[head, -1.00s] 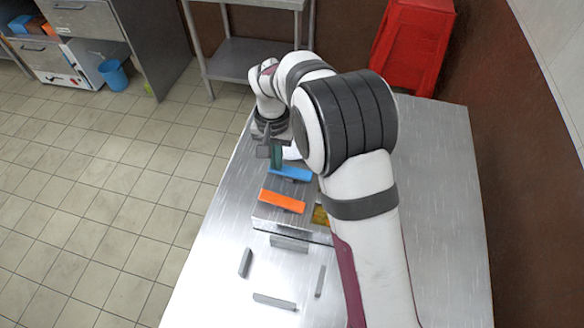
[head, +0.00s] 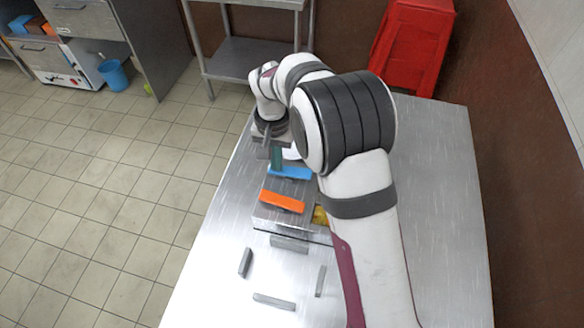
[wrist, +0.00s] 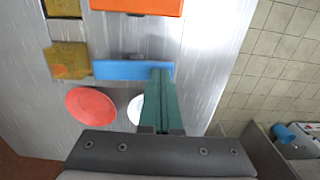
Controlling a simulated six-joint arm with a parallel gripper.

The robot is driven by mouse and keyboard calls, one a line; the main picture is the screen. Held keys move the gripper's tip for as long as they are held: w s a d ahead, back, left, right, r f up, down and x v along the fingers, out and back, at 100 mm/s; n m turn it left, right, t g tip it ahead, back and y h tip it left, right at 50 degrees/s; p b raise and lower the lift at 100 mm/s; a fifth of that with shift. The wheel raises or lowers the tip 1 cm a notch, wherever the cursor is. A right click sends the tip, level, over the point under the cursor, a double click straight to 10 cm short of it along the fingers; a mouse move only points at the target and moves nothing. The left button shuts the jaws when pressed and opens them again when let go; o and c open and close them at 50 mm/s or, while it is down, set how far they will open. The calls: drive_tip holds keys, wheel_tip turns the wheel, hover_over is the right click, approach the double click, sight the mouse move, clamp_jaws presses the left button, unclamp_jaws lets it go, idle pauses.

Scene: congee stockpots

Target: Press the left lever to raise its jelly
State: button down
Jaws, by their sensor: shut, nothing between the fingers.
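A blue lever (head: 290,173) and an orange lever (head: 283,201) sit on a metal block on the table; I cannot tell which the task calls left. My gripper (head: 277,168) is shut and empty, its green fingers pointing down at the blue lever. In the wrist view the fingertips (wrist: 161,72) overlap the right end of the blue lever (wrist: 120,70); contact is unclear. The orange lever (wrist: 140,5) is at the top edge. One yellow jelly (wrist: 70,60) is beside the blue lever's left end. Another yellow jelly (wrist: 63,7) is beside the orange lever.
A red disc (wrist: 91,105) and a partly hidden white round thing (wrist: 135,110) lie near my gripper. Several grey bars, one at the front (head: 274,301), rest on the metal table (head: 220,270). My arm covers the table's middle; its right side is clear.

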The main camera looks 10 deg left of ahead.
drive_tip(key=shift+f, duration=0.1)
wheel_tip(320, 180, up, 8)
idle(0.9)
